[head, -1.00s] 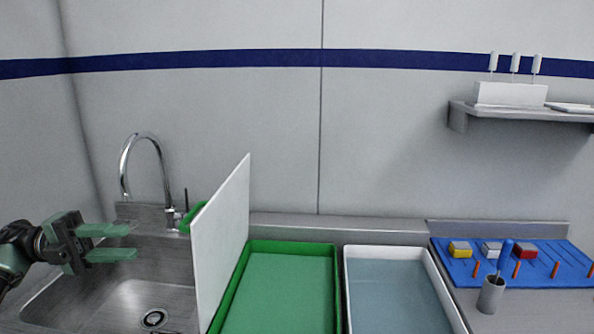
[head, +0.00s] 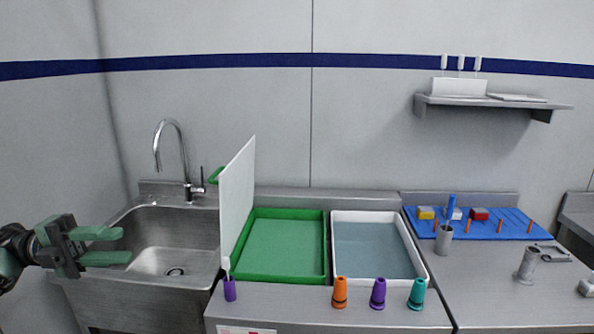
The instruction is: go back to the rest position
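My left gripper (head: 122,246) shows at the left edge of the head view, in front of the sink. Its two green fingers are apart, with nothing between them. My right gripper is out of view.
A steel sink (head: 200,262) with a tall tap is at left. A white upright panel (head: 237,195) stands beside a green tray (head: 324,262) and a white tray (head: 420,262). A blue mat (head: 515,215) is right.

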